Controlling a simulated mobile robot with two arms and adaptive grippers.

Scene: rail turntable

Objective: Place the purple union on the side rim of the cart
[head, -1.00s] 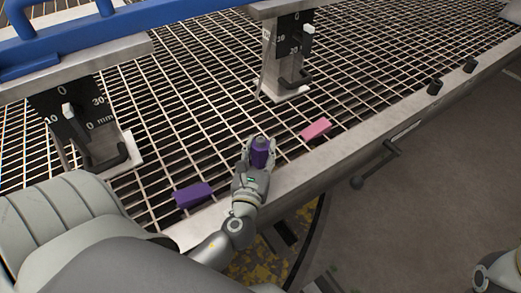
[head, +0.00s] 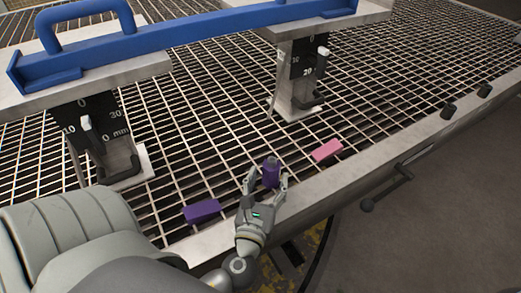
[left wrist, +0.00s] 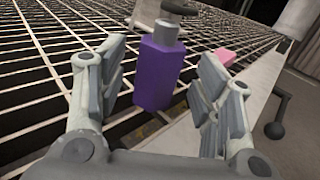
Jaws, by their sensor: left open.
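The purple union (head: 271,174) is a purple body with a grey top. It stands upright near the inner edge of the cart's metal side rim (head: 343,184). I cannot tell whether its base is on the rim or on the grating. My left gripper (head: 267,181) is open, with one finger on each side of the union. In the left wrist view the union (left wrist: 158,75) is between the spread fingers (left wrist: 160,88), with a gap on both sides; its base shows over the grating beside the rim. My right gripper is not in view.
A purple block (head: 202,211) and a pink block (head: 327,150) lie on the grating (head: 200,130) near the rim. Metal posts with black scales (head: 300,75) and a blue handled bar (head: 160,43) stand behind. A lever (head: 385,187) sticks out from the rim's outer side.

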